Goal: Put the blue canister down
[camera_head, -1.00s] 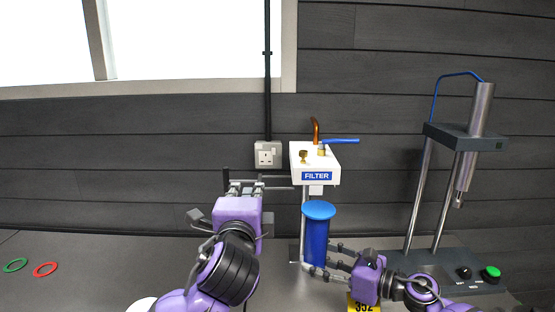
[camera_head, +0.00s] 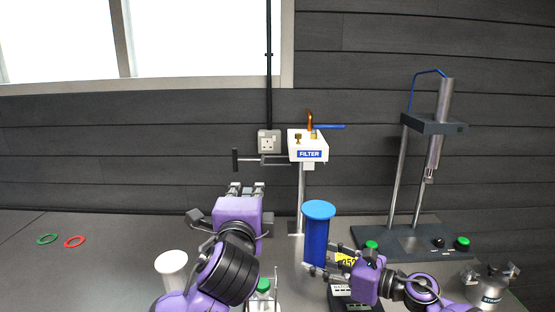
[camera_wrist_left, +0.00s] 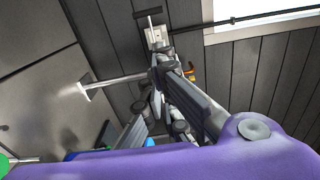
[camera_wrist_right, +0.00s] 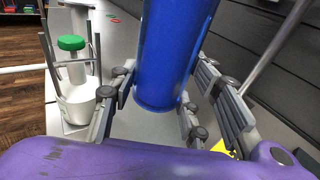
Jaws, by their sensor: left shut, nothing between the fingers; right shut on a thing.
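The blue canister (camera_head: 316,240) is upright in my right gripper (camera_head: 318,262), which is shut around its lower part. The right wrist view also shows the canister (camera_wrist_right: 172,50) between the fingers, its rounded bottom in sight. Whether its bottom touches the bench is hard to tell. My left gripper (camera_head: 246,189) is shut and empty, left of the canister and in front of the filter stand. Its fingers also show in the left wrist view (camera_wrist_left: 170,85).
The white filter head (camera_head: 308,147) stands on a post behind the canister. A press-like stand (camera_head: 415,245) is at right. A white cup (camera_head: 172,268), a green-capped bottle (camera_wrist_right: 75,90) and a dark device (camera_head: 345,295) stand near my arms. The bench at left is mostly clear, with two rings (camera_head: 75,241).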

